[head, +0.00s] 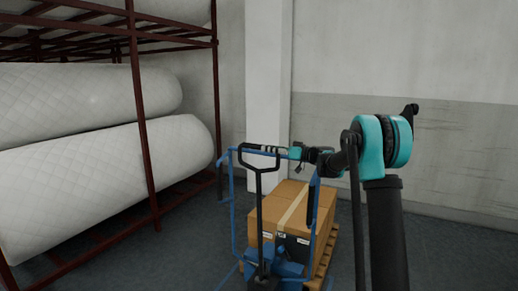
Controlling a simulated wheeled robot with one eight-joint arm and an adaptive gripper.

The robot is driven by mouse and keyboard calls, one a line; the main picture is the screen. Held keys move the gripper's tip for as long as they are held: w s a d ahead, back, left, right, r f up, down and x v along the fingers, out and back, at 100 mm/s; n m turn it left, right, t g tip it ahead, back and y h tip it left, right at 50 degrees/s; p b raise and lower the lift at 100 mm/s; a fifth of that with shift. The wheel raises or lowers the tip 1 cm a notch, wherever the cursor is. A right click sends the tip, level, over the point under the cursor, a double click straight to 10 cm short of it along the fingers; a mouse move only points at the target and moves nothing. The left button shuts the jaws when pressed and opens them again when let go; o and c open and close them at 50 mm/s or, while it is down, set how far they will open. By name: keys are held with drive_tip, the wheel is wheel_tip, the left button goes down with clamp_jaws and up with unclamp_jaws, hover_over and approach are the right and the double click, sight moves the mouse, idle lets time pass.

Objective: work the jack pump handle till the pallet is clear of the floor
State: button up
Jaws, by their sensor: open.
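The pallet jack (288,269) has a blue body low in the middle of the head view. Its black pump handle (259,200) stands upright, with a loop grip at the top. The wooden pallet (326,258) shows only at its right edge, behind the jack. Its gap to the floor cannot be made out. Cardboard boxes (283,208) with a pale tape strip sit on it. My gripper (275,150) is open, at the height of the loop and close to its right side. Whether it touches the loop cannot be told.
A blue tubular frame (233,215) stands around the handle area, with posts left and right. A dark red rack (140,120) with large white quilted rolls (120,180) fills the left. A white pillar (267,90) and grey wall stand behind. Floor shows at right.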

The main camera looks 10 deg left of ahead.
sight(259, 147)
drive_tip(key=x, duration=0.5)
drive_tip(key=shift+w+a, duration=0.1)
drive_tip(key=shift+a, duration=0.25)
clamp_jaws()
